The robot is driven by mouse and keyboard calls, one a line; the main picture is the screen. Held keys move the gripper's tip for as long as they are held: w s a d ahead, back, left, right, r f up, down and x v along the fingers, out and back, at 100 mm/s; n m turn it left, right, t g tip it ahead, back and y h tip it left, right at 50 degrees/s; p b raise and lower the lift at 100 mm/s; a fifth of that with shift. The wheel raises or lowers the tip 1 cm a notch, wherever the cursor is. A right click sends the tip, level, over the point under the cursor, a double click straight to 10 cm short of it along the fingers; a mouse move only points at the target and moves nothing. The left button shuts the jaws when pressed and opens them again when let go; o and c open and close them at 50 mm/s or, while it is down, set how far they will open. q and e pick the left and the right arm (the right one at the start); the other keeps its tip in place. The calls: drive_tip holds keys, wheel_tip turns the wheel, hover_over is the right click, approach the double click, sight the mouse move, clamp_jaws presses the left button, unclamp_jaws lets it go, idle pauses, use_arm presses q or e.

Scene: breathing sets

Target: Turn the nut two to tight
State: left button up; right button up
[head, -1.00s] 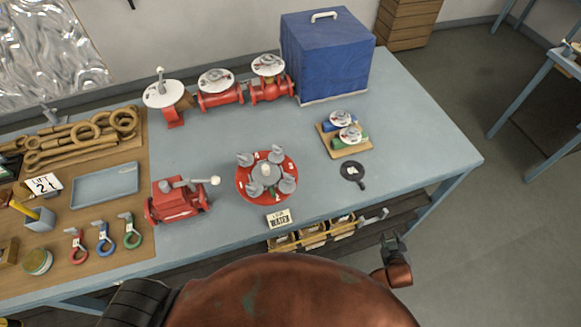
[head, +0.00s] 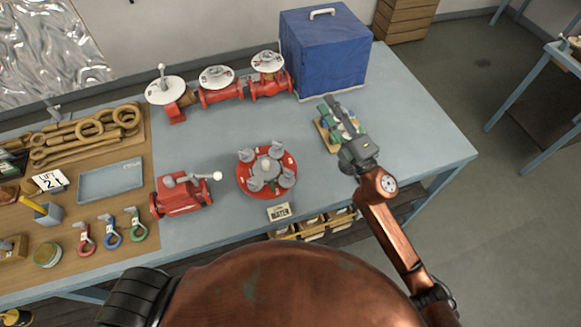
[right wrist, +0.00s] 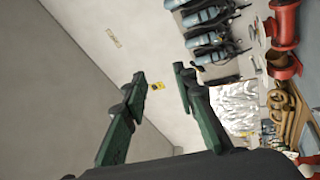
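A round red plate (head: 266,192) lies on the blue-grey table, left of my right gripper. Several grey nuts (head: 256,184) with raised tabs stand around a central grey hub (head: 266,167) on it. Small pale marks sit on the plate, too small to read, so I cannot tell which nut is number two. My right gripper (head: 335,106) is above the small wooden board, right of and apart from the plate. Its two green fingers (right wrist: 158,78) are apart with nothing between them in the right wrist view. My left gripper is out of view.
The board (head: 322,136) with green and blue pieces is partly hidden by my right gripper. A red pump-like unit (head: 181,196) stands left of the plate. Red valves (head: 220,96) and a blue box (head: 325,55) stand behind. A sign (head: 278,211) is in front.

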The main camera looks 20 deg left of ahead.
drive_tip(key=s+a+n+g+y, duration=0.2)
drive_tip(key=s+a+n+g, duration=1.3)
drive_tip(key=n, duration=0.3)
drive_tip(key=n+t+h+p, duration=0.1)
drive_tip(key=n+h+p, duration=0.1)
drive_tip(key=n+h, duration=0.85)
approach(289, 170)
drive_tip(key=a+m+h, duration=0.2)
drive_tip(key=a+h, duration=0.1)
drive_tip(key=p+x, duration=0.1)
drive_tip(key=x, duration=0.6)
drive_tip(key=shift+p, duration=0.35)
drive_tip(key=shift+c, duration=0.2)
